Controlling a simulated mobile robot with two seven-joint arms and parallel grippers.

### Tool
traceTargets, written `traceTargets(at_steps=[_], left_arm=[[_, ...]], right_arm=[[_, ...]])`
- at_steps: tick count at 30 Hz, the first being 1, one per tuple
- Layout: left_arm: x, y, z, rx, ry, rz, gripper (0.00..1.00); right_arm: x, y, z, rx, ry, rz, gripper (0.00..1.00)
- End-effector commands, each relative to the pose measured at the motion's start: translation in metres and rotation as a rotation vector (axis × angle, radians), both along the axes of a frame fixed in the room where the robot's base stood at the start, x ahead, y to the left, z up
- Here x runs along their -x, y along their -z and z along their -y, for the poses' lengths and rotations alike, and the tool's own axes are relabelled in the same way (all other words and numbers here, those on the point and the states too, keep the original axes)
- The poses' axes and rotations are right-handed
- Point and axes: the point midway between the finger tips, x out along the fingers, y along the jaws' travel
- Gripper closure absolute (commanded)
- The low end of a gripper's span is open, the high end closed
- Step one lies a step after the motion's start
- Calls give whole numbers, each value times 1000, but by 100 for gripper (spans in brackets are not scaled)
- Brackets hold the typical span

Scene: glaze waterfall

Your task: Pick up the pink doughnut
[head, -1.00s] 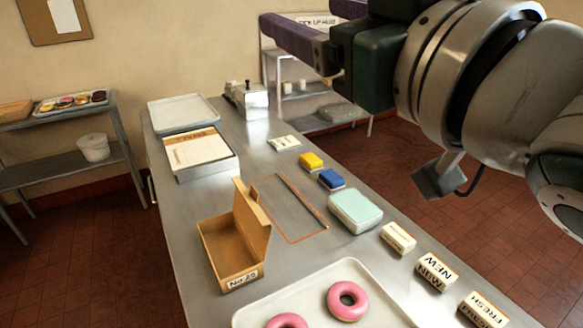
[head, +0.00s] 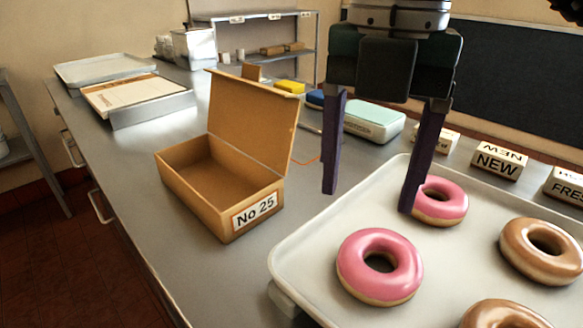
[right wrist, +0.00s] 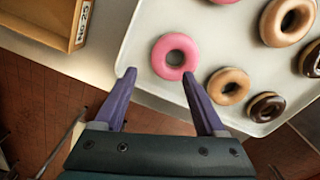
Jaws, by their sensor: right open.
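Two pink-glazed doughnuts lie on a pale tray (head: 303,255): a nearer pink doughnut (head: 405,258) and a farther pink doughnut (head: 452,191). My right gripper (head: 370,202) points down, open and empty, above the tray's left part. In the head view one finger hangs in front of the farther doughnut's left edge. In the right wrist view a whole pink doughnut (right wrist: 158,52) lies just beyond the fingertips of the gripper (right wrist: 159,75). A sliver of another pink doughnut shows at that view's top edge. My left gripper is not in view.
An open cardboard box (head: 200,210) labelled No 25 stands left of the tray. Brown-glazed doughnuts (head: 515,265) lie on the tray's right side. Behind are a mint-green box (head: 375,120) and small sign blocks (head: 497,163). The metal counter (head: 130,165) is clear left of the box.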

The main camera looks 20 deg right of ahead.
Motion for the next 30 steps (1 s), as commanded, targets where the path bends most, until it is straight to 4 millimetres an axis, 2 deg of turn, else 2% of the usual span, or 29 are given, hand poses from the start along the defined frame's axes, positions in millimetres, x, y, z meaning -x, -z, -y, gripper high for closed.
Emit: traceTargets(at_steps=[3, 11, 18, 27, 30], left_arm=[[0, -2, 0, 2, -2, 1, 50], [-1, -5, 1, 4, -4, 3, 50], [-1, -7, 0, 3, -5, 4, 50], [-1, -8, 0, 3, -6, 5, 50], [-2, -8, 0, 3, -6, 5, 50]], right_arm=[[1, 19, 1, 5, 3, -6, 27], [1, 45, -1, 1, -1, -6, 27], [0, 82, -2, 0, -1, -4, 27], [0, 88, -3, -1, -4, -1, 27], [0, 88, -3, -1, -4, -1, 38]])
